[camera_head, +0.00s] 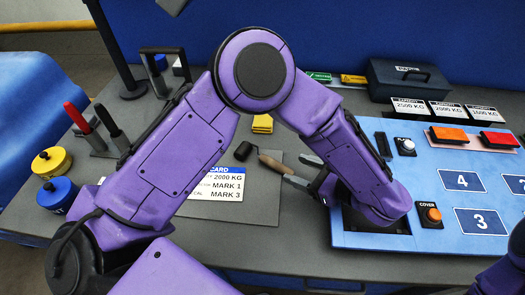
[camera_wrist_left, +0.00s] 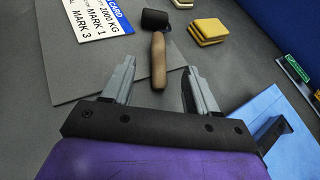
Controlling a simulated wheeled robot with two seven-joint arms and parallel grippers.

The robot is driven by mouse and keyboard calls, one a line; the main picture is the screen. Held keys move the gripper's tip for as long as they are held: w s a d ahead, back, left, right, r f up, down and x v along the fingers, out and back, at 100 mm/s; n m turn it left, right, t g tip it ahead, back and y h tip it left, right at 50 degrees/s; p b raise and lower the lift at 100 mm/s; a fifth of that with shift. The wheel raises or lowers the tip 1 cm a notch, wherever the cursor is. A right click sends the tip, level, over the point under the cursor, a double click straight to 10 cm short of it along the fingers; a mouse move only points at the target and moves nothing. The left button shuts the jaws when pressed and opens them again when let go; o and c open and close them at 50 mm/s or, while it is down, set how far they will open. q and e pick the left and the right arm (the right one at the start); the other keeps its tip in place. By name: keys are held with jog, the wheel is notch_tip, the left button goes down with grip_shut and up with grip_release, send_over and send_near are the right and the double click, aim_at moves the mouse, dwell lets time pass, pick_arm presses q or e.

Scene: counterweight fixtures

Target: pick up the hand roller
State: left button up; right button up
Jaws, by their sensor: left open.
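The hand roller has a black roller head (camera_head: 243,151) and a tan handle (camera_head: 271,163). It lies on the dark grey mat in the middle of the table. In the left wrist view the tan handle (camera_wrist_left: 158,58) points toward me, and its near end sits between my fingertips. My left gripper (camera_head: 294,169) is open, with one finger on each side of the handle end and visible gaps. The left wrist view shows both fingers (camera_wrist_left: 158,68) apart and nothing clamped. Only a purple part of my right arm shows at the lower right; its gripper is out of view.
A white card (camera_head: 215,187) lies on the mat (camera_head: 262,212). Yellow pads (camera_head: 262,124) lie behind the roller. A blue panel (camera_head: 440,165) with buttons and numbered plates is on the right. Yellow and blue weights (camera_head: 52,162) and red- and black-handled levers (camera_head: 76,118) stand left.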

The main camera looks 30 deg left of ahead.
aim_at(270, 160)
pick_arm(q)
jog(key=p+x, duration=0.3)
jog(key=x, duration=0.6)
jog(key=shift+s+a, duration=0.1)
jog(key=shift+a, duration=0.25)
jog(key=shift+a+f, duration=0.25)
jog(key=shift+a, duration=0.1)
jog(key=shift+d, duration=0.15)
jog(key=c, duration=0.4)
grip_shut()
